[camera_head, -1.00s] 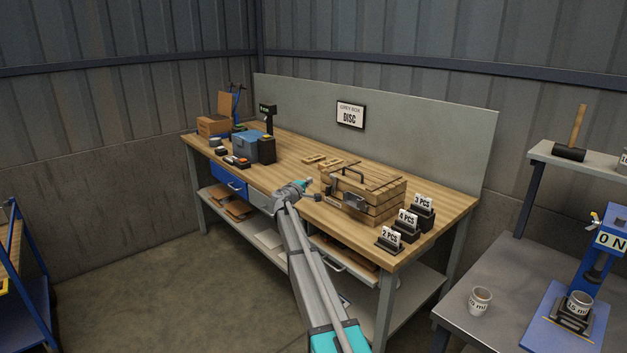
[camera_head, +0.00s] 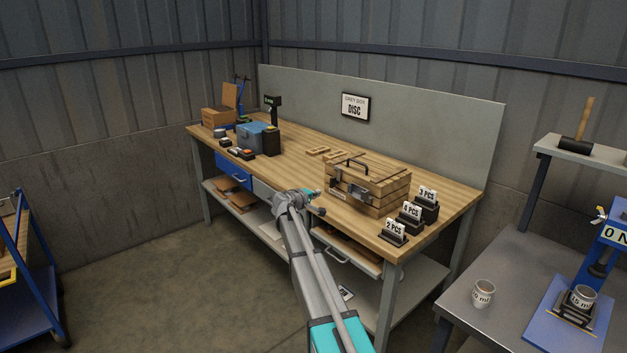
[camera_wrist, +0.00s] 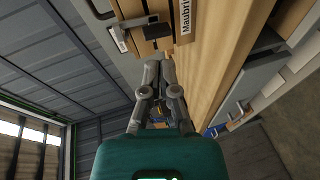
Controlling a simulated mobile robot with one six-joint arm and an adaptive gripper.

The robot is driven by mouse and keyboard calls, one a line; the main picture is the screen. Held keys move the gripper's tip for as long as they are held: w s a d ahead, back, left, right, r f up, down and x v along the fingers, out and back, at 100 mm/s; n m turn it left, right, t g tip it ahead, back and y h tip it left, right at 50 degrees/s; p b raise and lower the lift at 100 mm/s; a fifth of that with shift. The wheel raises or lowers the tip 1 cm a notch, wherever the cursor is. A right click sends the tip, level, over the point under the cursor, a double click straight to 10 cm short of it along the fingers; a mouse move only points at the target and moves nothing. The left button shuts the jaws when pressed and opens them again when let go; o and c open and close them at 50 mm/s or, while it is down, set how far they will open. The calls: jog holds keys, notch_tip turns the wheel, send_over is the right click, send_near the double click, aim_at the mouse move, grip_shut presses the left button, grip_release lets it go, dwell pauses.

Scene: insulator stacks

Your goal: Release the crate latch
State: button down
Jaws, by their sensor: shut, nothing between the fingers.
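The wooden crate (camera_head: 390,195) sits on the right half of the workbench, lid closed, with a dark handle on top. Its metal latch (camera_head: 340,184) is on the front face, small in the head view. In the wrist view the latch (camera_wrist: 138,23) shows as a grey lever with a dark block beside it, near the top. I cannot tell whether it is fastened. My gripper (camera_head: 319,207) is in front of the crate, left of and below the latch. In the wrist view my gripper (camera_wrist: 160,64) is shut and empty, its tips apart from the latch.
The workbench (camera_head: 455,207) carries several number cards (camera_head: 411,211) right of the crate. A blue box (camera_head: 252,138) and small items stand at its left. A metal table (camera_head: 452,297) with a cup (camera_head: 483,293) is at right.

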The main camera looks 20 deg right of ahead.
jog(key=s+a+f+m+g+y, duration=0.1)
jog(key=s+a+f+y, duration=0.3)
jog(key=s, duration=1)
jog(key=s+a+f+m+g+y, duration=0.2)
jog(key=s+a+f+g+y, duration=0.2)
jog(key=s+a, duration=0.6)
jog(key=s+a+f+m+g+y, duration=0.1)
jog(key=s+a+f+g+y, duration=0.2)
jog(key=s, duration=1.6)
jog(key=a+f+y, duration=0.2)
jog(key=a+f, duration=0.1)
jog(key=a, duration=0.2)
jog(key=shift+f+m, duration=0.3)
jog(key=shift+m, duration=0.1)
jog(key=shift+a, duration=0.1)
